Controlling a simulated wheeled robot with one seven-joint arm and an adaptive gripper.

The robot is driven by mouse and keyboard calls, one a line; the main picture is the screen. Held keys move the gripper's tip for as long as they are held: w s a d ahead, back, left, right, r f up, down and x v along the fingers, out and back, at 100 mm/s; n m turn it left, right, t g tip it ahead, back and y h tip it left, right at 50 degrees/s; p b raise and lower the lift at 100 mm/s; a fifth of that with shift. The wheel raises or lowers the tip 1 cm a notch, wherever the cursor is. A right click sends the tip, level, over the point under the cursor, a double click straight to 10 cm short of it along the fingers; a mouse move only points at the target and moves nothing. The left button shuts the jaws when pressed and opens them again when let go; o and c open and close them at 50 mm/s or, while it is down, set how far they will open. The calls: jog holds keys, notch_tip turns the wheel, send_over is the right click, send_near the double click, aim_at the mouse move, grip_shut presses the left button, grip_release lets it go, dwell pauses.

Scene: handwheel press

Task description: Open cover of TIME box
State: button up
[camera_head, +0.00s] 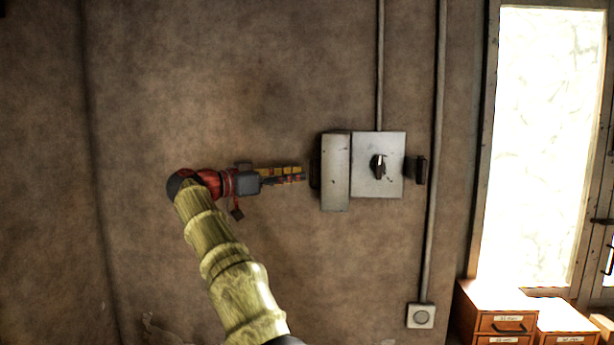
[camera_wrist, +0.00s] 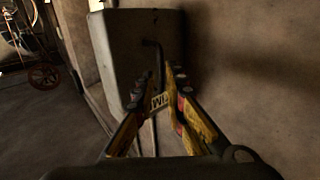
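A grey metal box with a dark knob is mounted on the wall; its flat front panel (camera_head: 393,178) shows in the head view. A taller grey cover-like part (camera_head: 336,172) stands at the panel's left side. I cannot tell how far it is swung. A dark handle (camera_head: 315,175) is on its left edge; in the wrist view, a thin dark bent handle (camera_wrist: 158,60) is in front of a grey boxy face (camera_wrist: 125,50). My gripper (camera_head: 302,173) is just left of the handle, fingers pointing right. In the wrist view the fingers (camera_wrist: 162,86) look open, with a partly hidden label between them.
A black lever (camera_head: 420,170) is right of the panel. Orange drawers (camera_head: 500,318) stand at lower right beside a bright window (camera_head: 545,140). The wall left of my arm is bare.

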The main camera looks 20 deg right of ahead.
jog(key=v, duration=0.6)
jog(key=shift+a, duration=0.4)
